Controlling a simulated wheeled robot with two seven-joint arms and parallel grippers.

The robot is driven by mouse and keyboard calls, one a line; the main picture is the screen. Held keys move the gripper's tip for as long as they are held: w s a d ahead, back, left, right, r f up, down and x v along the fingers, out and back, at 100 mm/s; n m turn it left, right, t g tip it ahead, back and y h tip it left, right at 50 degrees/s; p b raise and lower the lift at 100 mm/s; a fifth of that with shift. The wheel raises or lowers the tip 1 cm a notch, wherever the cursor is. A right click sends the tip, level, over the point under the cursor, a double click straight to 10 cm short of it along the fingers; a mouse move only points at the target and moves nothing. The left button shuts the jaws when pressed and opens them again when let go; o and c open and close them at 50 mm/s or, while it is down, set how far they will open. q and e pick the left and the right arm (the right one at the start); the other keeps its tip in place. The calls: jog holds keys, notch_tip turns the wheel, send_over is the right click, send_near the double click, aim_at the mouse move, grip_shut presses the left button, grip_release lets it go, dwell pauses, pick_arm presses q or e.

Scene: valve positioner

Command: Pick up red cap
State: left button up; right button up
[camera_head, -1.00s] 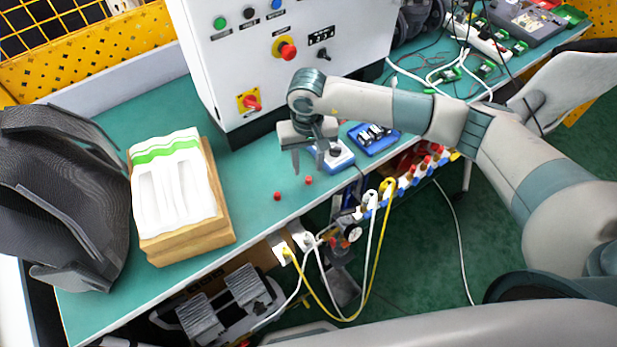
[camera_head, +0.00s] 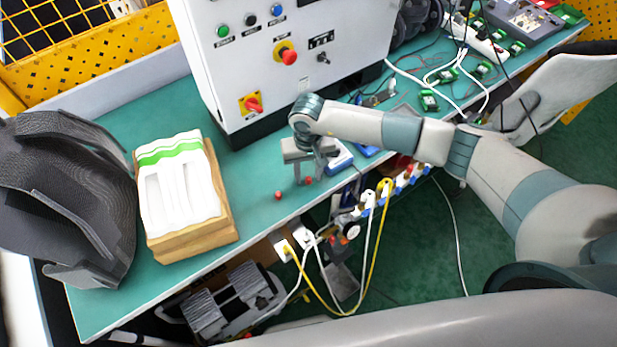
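Two small red caps lie on the green tabletop near its front edge. One red cap (camera_head: 278,195) lies in the open, left of my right gripper. The other red cap (camera_head: 309,180) shows at the fingertips of my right gripper (camera_head: 309,179). The gripper points down at the table, its fingers spread on either side of this cap. I cannot tell whether a finger touches it. My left gripper is not in view.
A grey control box (camera_head: 290,60) with buttons stands behind the gripper. A wooden box with white contents (camera_head: 182,185) and a dark mesh object (camera_head: 70,200) are at left. Cables and connectors (camera_head: 370,200) line the front edge.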

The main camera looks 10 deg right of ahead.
aim_at(311, 177)
grip_shut()
jog(key=shift+r, duration=0.1)
dwell(0.4)
jog(key=shift+r+b, duration=0.45)
jog(key=r+b, duration=0.2)
jog(key=r, duration=0.1)
jog(key=shift+s+d, duration=0.15)
jog(key=shift+d, duration=0.25)
jog(key=s+d+r+b, duration=0.4)
jog(key=d+r, duration=0.3)
jog(key=d, duration=0.2)
jog(key=shift+s+d+b, duration=0.2)
jog(key=shift+s+b, duration=0.2)
jog(key=shift+s, duration=0.45)
jog(key=shift+w, duration=0.1)
